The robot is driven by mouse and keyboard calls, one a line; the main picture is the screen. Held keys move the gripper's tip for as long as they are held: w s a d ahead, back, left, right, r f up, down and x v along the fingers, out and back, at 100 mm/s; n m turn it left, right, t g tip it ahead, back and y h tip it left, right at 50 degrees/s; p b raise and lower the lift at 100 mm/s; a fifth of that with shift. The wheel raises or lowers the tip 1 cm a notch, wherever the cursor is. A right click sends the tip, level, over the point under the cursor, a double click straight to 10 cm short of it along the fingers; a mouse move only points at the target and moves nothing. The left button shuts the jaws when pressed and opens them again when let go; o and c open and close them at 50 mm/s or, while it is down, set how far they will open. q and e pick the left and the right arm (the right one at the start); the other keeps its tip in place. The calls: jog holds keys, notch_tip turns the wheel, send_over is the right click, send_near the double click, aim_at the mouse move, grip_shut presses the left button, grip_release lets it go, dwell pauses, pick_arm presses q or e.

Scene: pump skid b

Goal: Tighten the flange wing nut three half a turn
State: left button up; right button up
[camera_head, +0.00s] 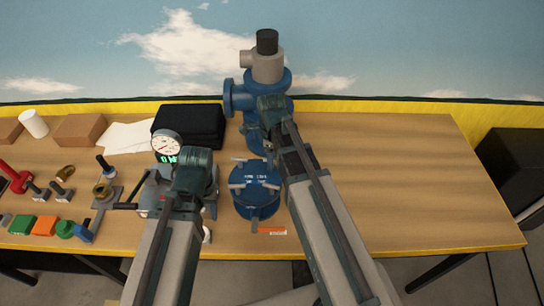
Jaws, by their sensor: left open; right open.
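The blue round flange (257,203) lies on the table between my two arms, with small lettering on its top. Several grey wing nuts, such as one at its left (238,186) and one at its front (254,222), sit around its rim. I cannot tell which is number three. My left gripper (195,163) is open, left of the flange and apart from it; its fingers are mostly hidden by my arm. My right gripper (272,104) is open, beyond the flange in front of the blue valve body (260,135); its fingers are hard to make out.
A tall blue and grey valve (265,65) stands at the back. A dial gauge (167,147) and a black case (190,120) are behind my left gripper. Tools and coloured blocks (45,226) crowd the left. The table's right side (420,190) is clear.

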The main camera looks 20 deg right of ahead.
jog(key=shift+r+p, duration=3.9)
jog(key=shift+r, duration=0.3)
